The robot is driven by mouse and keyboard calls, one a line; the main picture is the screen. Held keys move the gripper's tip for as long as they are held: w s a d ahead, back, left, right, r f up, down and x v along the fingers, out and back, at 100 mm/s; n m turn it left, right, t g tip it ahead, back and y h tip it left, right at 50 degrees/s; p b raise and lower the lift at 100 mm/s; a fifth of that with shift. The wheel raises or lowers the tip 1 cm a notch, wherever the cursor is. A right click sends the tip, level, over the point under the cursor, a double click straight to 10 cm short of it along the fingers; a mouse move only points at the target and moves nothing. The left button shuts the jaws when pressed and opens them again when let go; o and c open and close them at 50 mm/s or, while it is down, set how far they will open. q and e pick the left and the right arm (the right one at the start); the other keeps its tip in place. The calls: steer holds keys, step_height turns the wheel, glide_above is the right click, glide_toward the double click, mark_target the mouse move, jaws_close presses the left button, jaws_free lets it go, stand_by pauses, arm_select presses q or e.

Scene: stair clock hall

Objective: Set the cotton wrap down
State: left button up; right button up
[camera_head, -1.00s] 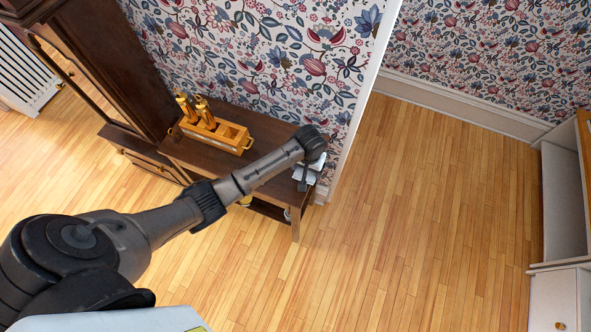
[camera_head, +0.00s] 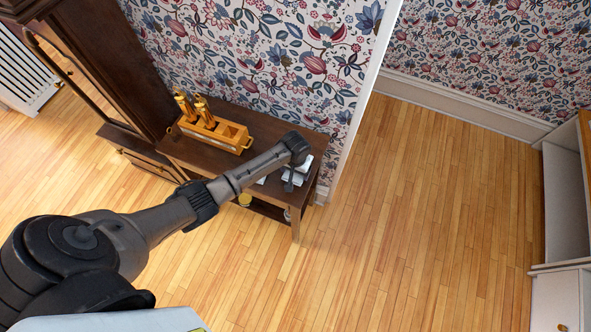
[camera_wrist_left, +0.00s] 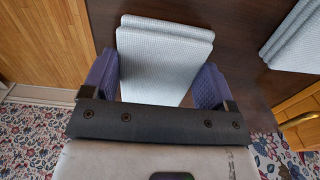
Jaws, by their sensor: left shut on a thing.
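The cotton wrap (camera_wrist_left: 165,60) is a folded pale grey-white cloth between the two purple fingers of my left gripper (camera_wrist_left: 155,88) in the left wrist view. The gripper is shut on it. In the head view the wrap (camera_head: 304,165) shows partly behind my gripper (camera_head: 290,182), over the right end of the dark wooden side table (camera_head: 225,168). I cannot tell whether the wrap touches the tabletop. My right gripper is not in view.
A second folded pale cloth (camera_wrist_left: 297,40) lies on the table, apart from the held wrap. A wooden box with brass pieces (camera_head: 215,131) stands farther left by the patterned wall. A tall dark clock case (camera_head: 105,70) stands at the table's left. The floor right is clear.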

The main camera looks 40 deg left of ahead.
arm_select(q)
steer(key=shift+f, duration=0.15)
steer(key=o, duration=0.8)
steer(key=shift+r+p, duration=1.2)
steer(key=shift+r, duration=4.95)
steer(key=s+d+f+m+t, duration=0.15)
steer(key=s+d, duration=0.25)
steer(key=s, duration=0.4)
steer(key=s+d+m, duration=0.3)
steer(key=s+d, duration=0.1)
steer(key=s, duration=0.4)
steer(key=s+r+m+t, duration=0.1)
steer(key=s+r+t, duration=0.1)
steer(key=s+r, duration=0.4)
steer(key=s+d, duration=0.1)
steer(key=s, duration=0.4)
steer(key=shift+s, duration=0.15)
steer(key=shift+m, duration=0.25)
